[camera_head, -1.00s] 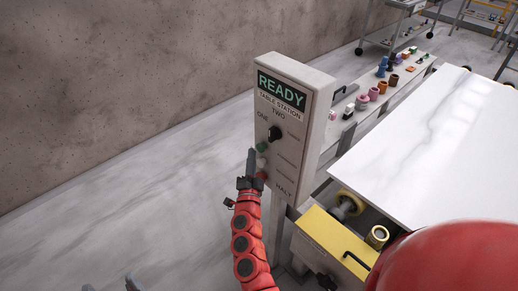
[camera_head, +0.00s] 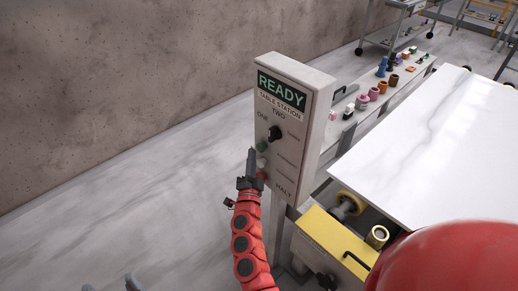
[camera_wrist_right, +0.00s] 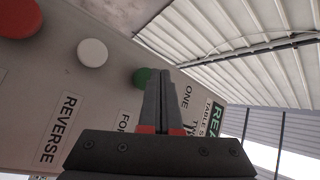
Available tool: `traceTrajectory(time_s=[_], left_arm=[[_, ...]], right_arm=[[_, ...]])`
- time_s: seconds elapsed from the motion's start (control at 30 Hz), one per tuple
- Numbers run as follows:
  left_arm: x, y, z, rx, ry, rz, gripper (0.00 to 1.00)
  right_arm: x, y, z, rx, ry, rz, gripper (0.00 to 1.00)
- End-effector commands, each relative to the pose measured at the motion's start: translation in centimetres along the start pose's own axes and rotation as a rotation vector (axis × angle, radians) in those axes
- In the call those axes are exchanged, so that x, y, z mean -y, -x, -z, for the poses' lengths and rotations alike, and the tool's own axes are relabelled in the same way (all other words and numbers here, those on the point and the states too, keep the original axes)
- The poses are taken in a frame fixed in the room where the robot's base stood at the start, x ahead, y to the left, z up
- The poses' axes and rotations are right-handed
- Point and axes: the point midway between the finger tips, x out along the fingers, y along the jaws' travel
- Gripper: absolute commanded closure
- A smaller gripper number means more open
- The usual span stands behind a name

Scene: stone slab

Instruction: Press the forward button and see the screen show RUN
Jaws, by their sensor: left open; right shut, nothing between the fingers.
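The control box (camera_head: 312,140) stands upright, and its screen (camera_head: 281,91) reads READY in green. The forward button is the green one (camera_head: 262,146); it is also in the right wrist view (camera_wrist_right: 145,77), beside a label starting "FO" that is partly hidden. My right gripper (camera_head: 251,153) is shut and empty, its tips just in front of the panel beside the green button. In the right wrist view its fingertips (camera_wrist_right: 162,74) overlap the green button's edge; I cannot tell whether they touch. My left gripper (camera_head: 110,286) is open at the bottom edge, far from the box.
A white button (camera_wrist_right: 92,52) labelled REVERSE and a red button (camera_wrist_right: 17,32) lie beside the green one. A black selector knob (camera_head: 274,133) sits above them. A white slab (camera_head: 440,150) and a yellow machine part (camera_head: 325,238) are to the right. The floor left of the box is clear.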

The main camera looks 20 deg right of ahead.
Motion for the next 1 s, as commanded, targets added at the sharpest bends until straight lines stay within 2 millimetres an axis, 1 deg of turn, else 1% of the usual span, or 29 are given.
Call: traceTrajectory(time_s=[1.0], left_arm=[[-0.01, 0.26, -0.04, 0.0, 0.0, 0.0, 0.26]], right_arm=[[-0.45, -0.62, 0.47, 0.0, 0.0, 0.0, 1.0]])
